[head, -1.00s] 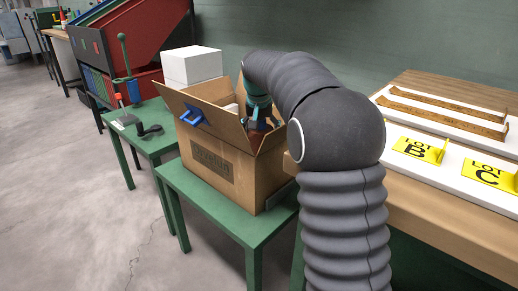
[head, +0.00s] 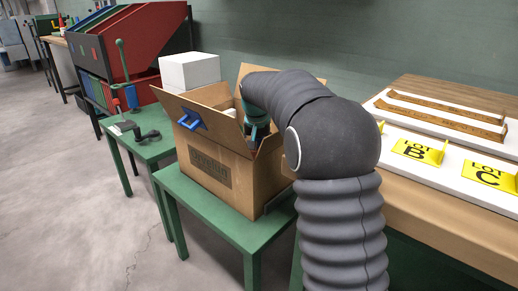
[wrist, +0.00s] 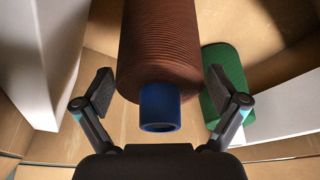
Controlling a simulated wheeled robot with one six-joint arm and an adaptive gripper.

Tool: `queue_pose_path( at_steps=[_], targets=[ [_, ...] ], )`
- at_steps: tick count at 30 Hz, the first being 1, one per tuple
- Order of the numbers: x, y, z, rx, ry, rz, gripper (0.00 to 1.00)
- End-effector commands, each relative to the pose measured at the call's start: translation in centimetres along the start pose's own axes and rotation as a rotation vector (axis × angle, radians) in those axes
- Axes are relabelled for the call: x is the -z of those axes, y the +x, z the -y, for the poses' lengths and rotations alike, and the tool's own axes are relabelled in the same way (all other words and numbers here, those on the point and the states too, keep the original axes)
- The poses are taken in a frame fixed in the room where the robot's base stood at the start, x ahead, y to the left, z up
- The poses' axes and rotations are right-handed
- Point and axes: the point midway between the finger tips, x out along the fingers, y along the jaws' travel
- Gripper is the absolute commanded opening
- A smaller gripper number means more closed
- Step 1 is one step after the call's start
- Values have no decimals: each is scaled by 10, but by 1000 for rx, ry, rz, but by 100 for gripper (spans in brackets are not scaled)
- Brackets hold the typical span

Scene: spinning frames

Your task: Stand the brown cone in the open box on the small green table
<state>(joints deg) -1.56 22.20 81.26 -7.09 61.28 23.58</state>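The brown cone (wrist: 158,45) fills the upper middle of the wrist view, wound in ridged brown thread, with its blue tube end (wrist: 160,108) toward my palm. My gripper (wrist: 160,92) has its fingers spread on either side of the cone, with a narrow gap showing at each side. Whether the cone's far end rests on the box floor is hidden. The open cardboard box (head: 215,168) stands on the small green table (head: 222,222). My arm reaches over its rim, and its walls hide the cone and fingertips in the head view.
Inside the box, a green rounded thing (wrist: 228,80) lies right of the cone, and a pale block (wrist: 48,60) stands to the left. A blue clip (head: 192,121) sits on the front flap. A wooden bench (head: 440,225) with lot signs is at right.

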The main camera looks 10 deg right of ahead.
Motion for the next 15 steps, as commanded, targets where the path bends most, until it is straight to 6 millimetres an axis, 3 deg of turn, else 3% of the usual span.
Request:
queue_pose_path(
  at_steps=[10,15],
  targets=[
    [1,-2,0,0,0,0,100],
    [2,-20,0,1,0,-2,100]
  ],
)
